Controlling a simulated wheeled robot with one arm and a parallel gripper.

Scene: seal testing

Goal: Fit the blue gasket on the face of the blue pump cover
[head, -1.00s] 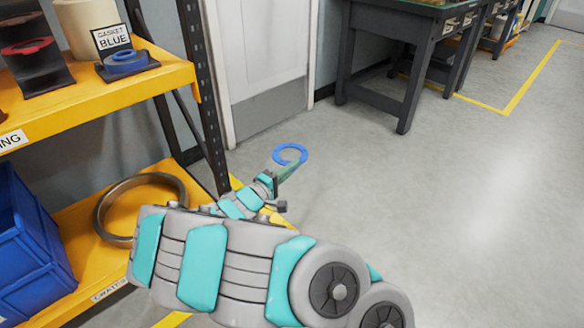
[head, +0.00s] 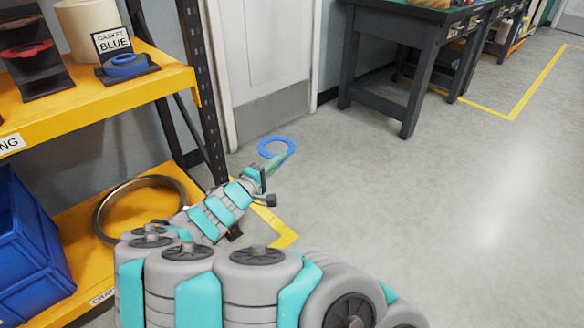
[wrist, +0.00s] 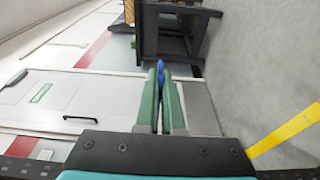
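A blue ring gasket (head: 262,150) is held out over the floor in the head view, at the tip of my arm. My gripper (head: 285,159) has its green fingers closed on the gasket's rim. In the wrist view the gasket shows edge-on as a thin blue strip (wrist: 160,68) between the two fingertips (wrist: 161,84). Another blue gasket (head: 126,66) lies on a dark stand labelled "GASKET BLUE" on the yellow shelf. The blue pump cover is not seen in any view.
A yellow shelf rack (head: 100,92) stands at the left with a dark upright, a metal ring (head: 101,219) and a blue crate (head: 28,240) lower down. A dark workbench (head: 383,52) stands at the back. The floor (head: 440,220) at the right is clear.

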